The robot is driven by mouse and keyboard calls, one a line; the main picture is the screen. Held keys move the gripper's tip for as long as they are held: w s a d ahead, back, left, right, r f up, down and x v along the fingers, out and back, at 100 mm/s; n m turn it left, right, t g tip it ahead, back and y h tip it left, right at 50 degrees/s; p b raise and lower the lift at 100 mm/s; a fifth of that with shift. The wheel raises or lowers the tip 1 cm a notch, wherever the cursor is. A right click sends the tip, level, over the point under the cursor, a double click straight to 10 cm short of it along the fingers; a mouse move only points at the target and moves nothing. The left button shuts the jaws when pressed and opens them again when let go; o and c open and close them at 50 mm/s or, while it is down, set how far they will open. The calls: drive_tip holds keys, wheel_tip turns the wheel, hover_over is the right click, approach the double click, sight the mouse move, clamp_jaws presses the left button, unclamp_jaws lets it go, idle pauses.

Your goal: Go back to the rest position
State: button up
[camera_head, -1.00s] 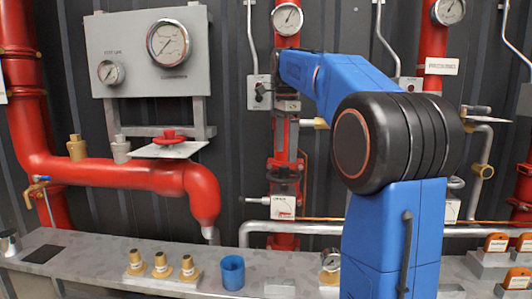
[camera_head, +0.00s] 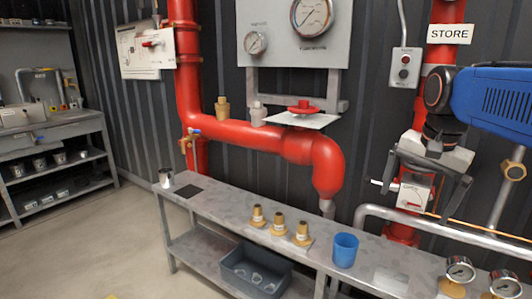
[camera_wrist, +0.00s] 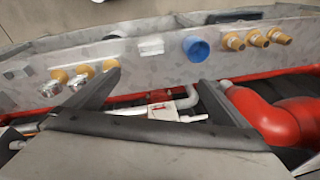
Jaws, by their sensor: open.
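My gripper (camera_head: 421,192) hangs open and empty at the right of the head view, fingers pointing down, in front of a white labelled box (camera_head: 414,192) on the red pipe. My blue arm reaches in from the right edge. In the wrist view, the two dark fingers of my gripper (camera_wrist: 158,82) are spread apart with nothing between them. Beyond them lies the grey bench (camera_wrist: 150,70).
The bench carries a blue cup (camera_head: 344,250), several brass fittings (camera_head: 279,227) and gauges (camera_head: 460,269) at the right. A thick red pipe (camera_head: 245,133) runs behind it. A grey bin (camera_head: 253,272) sits on the lower shelf. Open floor (camera_head: 110,220) lies to the left.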

drive_tip(key=s+a+f+n+t, duration=0.1)
drive_tip(key=s+a+f+n, duration=0.1)
drive_tip(key=s+f+n, duration=0.3)
drive_tip(key=s+a+f+n+t, duration=0.1)
drive_tip(key=s+a+f+n, duration=0.2)
drive_tip(key=s+f, duration=0.6)
wheel_tip(320, 180, down, 4)
drive_tip(key=shift+s+r+n, duration=0.15)
drive_tip(key=shift+s+n, duration=0.05)
drive_tip(key=shift+n, duration=0.7)
